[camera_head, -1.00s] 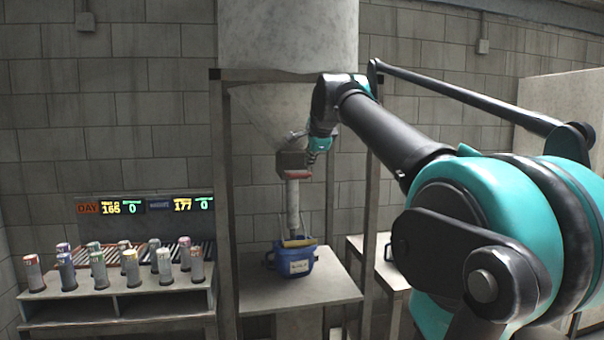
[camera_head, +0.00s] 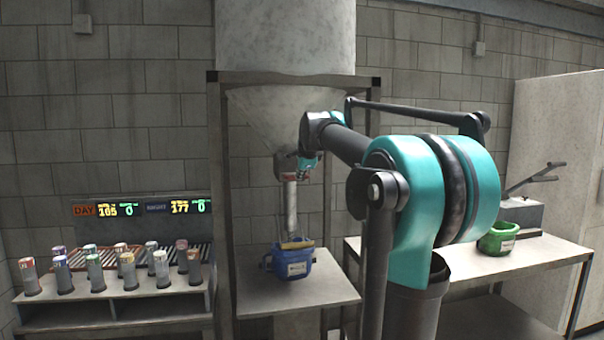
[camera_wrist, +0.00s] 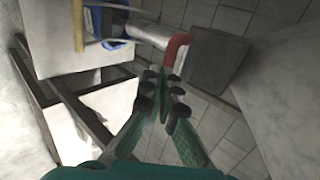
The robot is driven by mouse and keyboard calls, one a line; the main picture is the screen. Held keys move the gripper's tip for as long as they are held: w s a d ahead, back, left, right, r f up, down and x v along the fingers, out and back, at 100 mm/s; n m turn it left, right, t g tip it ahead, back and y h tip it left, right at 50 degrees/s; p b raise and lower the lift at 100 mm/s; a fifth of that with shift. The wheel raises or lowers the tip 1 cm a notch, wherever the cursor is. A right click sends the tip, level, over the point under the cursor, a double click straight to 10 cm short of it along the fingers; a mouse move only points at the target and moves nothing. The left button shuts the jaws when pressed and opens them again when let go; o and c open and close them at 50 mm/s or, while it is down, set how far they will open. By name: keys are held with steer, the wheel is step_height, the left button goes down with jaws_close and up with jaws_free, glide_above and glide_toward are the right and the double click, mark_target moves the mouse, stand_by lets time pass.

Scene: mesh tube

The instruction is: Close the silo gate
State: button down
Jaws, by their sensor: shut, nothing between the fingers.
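The silo (camera_head: 285,40) is a grey drum with a cone above a gate box (camera_head: 282,165). A red handle (camera_head: 289,178) shows at the box, and it also shows in the wrist view (camera_wrist: 178,49) beside the dark grey box (camera_wrist: 216,62). A pale tube (camera_head: 290,205) hangs below it, above a blue bucket (camera_head: 292,264). My gripper (camera_head: 303,177) is at the right of the gate box. In the wrist view my gripper (camera_wrist: 165,78) is shut and empty, its tips close to the red handle. I cannot tell whether they touch. The gate plate inside is hidden.
The silo's frame posts (camera_head: 222,200) stand near my arm. The bucket stands on a small table (camera_head: 325,295). A green bucket (camera_head: 495,240) is on a bench (camera_head: 460,262) at the right. Several sample cylinders (camera_head: 128,272) stand on a rack at the left.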

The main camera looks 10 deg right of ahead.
steer(key=shift+w, duration=0.35)
steer(key=w, duration=0.2)
steer(key=shift+w, duration=0.3)
stand_by(0.3)
